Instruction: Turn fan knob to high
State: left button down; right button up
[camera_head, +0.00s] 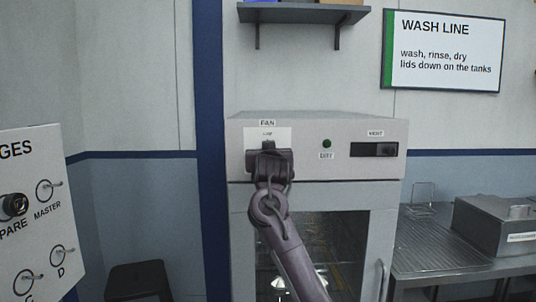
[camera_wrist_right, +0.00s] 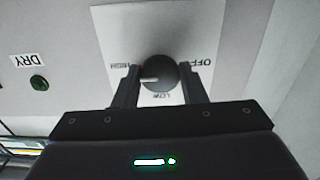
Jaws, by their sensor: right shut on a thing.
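The fan knob (camera_wrist_right: 158,66) is a dark round knob on a white dial plate (camera_wrist_right: 115,30) marked OFF, LOW and HIGH. In the right wrist view, which looks turned over, its white pointer line aims left, toward the HIGH label and slightly to the LOW side of it. My right gripper (camera_wrist_right: 160,76) is shut on the knob, one finger on each side. In the head view my right gripper (camera_head: 269,154) covers most of the knob, below the FAN label on the cabinet (camera_head: 320,126). My left gripper is not in view.
A green DRY light (camera_head: 326,143) and a dark VENT slot (camera_head: 373,149) sit right of the knob. A glass door with a handle (camera_head: 380,280) is below. A gauge board (camera_head: 25,215) stands left, a metal counter (camera_head: 430,250) right, and a shelf (camera_head: 300,14) above.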

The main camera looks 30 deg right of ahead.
jog(key=shift+f+m, duration=0.2)
jog(key=shift+m, duration=0.1)
dwell(0.4)
jog(key=o, duration=1)
jog(key=shift+r, duration=0.15)
jog(key=b+v, duration=0.2)
jog(key=v, duration=0.5)
jog(key=shift+s+a, duration=0.2)
jog(key=shift+s, duration=0.15)
